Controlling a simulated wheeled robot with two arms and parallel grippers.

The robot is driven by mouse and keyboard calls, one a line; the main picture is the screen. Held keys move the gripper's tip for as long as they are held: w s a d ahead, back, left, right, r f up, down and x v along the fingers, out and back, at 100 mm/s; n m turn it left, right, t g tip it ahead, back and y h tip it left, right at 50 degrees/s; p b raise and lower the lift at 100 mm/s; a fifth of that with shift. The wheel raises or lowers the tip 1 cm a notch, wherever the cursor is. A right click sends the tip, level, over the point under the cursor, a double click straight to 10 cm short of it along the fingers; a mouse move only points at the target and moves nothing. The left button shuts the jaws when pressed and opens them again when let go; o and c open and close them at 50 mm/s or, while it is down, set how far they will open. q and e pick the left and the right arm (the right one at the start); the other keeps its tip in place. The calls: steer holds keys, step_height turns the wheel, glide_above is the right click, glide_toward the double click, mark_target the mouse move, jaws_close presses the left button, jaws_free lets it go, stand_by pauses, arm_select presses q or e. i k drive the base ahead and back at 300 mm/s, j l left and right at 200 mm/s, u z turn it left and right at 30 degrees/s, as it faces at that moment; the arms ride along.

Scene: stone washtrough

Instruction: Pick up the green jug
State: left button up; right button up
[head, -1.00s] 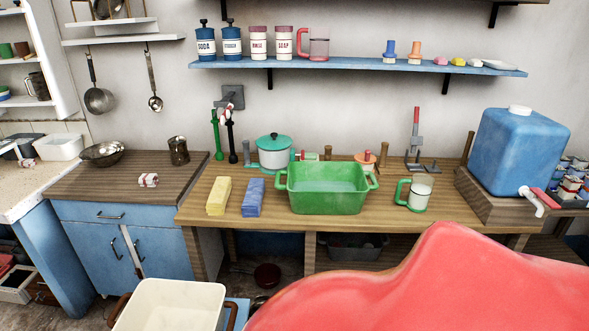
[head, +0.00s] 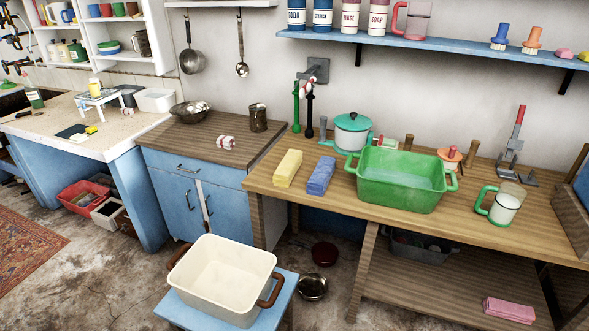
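A clear jug with a green handle and green base (head: 503,207) stands upright on the wooden counter, right of the green basin (head: 400,195). Its handle points left, and it holds something whitish. It is the only jug with green parts that I can make out. Neither of my grippers is in the head view.
The wooden counter (head: 300,197) also carries a yellow block (head: 288,168), a blue block (head: 321,176) and a teal-lidded pot (head: 351,135). A cream tub (head: 222,275) sits on a low blue stool in front.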

mark_target(509, 198)
steer(key=z, duration=1.25)
